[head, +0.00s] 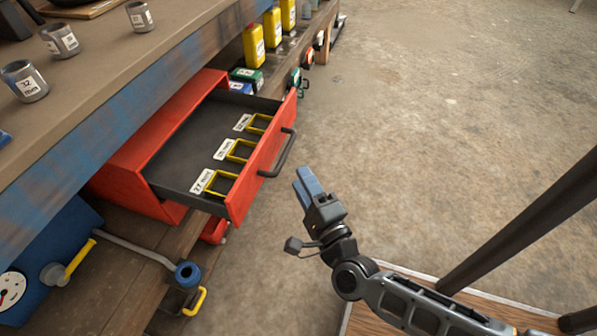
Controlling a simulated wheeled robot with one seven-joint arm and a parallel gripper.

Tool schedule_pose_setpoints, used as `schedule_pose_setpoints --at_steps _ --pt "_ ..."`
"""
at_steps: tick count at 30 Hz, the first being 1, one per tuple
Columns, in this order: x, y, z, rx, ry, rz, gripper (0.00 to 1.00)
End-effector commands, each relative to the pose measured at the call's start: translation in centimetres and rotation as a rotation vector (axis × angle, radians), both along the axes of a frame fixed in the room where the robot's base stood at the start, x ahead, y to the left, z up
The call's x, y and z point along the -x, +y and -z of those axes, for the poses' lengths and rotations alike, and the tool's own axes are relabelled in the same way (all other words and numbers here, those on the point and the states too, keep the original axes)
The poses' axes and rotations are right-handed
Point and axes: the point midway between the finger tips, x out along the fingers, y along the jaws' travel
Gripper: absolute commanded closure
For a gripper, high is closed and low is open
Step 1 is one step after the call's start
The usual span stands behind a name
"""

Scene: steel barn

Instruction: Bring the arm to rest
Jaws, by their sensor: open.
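My gripper (309,186) hangs over the concrete floor, to the right of the open drawer and apart from its handle. It is open, and no object shows in its jaws. My arm reaches in from the lower right, bent at the wrist.
A red drawer (262,172) stands pulled out under the workbench (100,90), its black handle (283,152) toward my gripper. Yellow frames with labels lie inside. Several grey sockets (24,81) stand on the bench. A blue machine (50,255) with a crank sits lower left.

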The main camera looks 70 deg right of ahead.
Motion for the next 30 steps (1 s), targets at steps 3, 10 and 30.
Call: schedule_pose_setpoints --at_steps 3,10,30 --pt "0.1 0.2 0.0 0.0 0.0 -0.001 0.6" --pt "0.1 0.1 0.0 0.0 0.0 -0.001 0.6" --pt "4.7 9.1 -4.1 0.478 0.425 -0.284 0.6"
